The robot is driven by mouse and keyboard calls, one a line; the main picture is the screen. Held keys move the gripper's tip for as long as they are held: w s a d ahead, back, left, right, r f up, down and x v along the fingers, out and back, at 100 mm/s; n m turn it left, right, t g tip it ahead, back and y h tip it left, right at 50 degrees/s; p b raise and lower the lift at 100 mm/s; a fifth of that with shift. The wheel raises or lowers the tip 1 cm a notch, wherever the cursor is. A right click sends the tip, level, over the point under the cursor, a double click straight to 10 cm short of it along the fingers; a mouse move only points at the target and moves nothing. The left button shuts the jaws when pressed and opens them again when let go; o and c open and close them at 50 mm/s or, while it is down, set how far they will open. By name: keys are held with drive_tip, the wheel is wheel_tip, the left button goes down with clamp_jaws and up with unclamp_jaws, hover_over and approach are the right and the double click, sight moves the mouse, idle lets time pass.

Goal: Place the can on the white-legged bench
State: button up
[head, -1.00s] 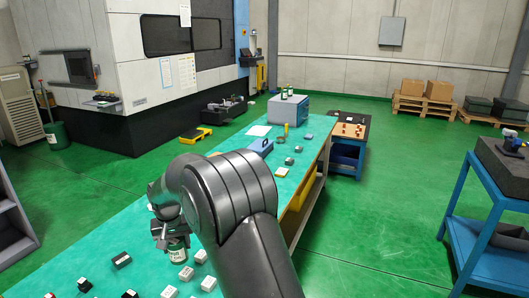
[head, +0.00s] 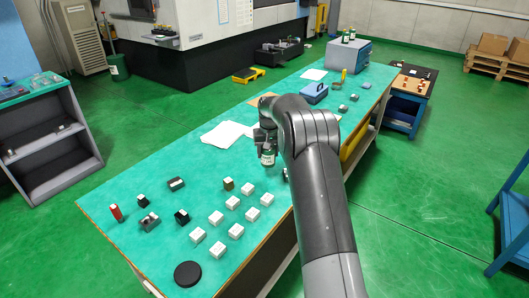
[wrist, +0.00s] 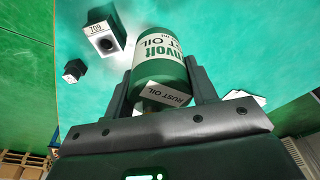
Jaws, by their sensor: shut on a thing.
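The can (head: 267,158) is green and white, with "RUST OIL" on its label. My gripper (head: 266,146) is shut on it, above the long teal-topped bench (head: 150,195). In the wrist view the can (wrist: 158,62) sits between the two fingers of my gripper (wrist: 160,78). Whether the can touches the bench top is unclear. The long bench has pale legs where its side shows; my arm hides part of its right edge.
Several white blocks (head: 216,217), a black disc (head: 187,273) and a red item (head: 116,212) lie on the bench's near part. White paper (head: 226,134) lies beyond them. Two green bottles (head: 348,35) stand on a grey box (head: 347,53) at the far end. A grey shelf unit (head: 45,135) stands left.

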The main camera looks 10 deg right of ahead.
drive_tip(key=shift+w+a+f, duration=0.4)
drive_tip(key=shift+a+f, duration=0.35)
drive_tip(key=shift+f, duration=0.45)
drive_tip(key=shift+w+a+f, duration=0.45)
drive_tip(key=shift+a+f, duration=0.35)
drive_tip(key=shift+f, duration=0.35)
drive_tip(key=shift+w+a+f, duration=0.4)
drive_tip(key=shift+a+f, duration=0.35)
drive_tip(key=shift+f, duration=0.45)
drive_tip(key=o, duration=1.1)
drive_tip(key=shift+f, duration=0.15)
drive_tip(key=shift+o, duration=0.2)
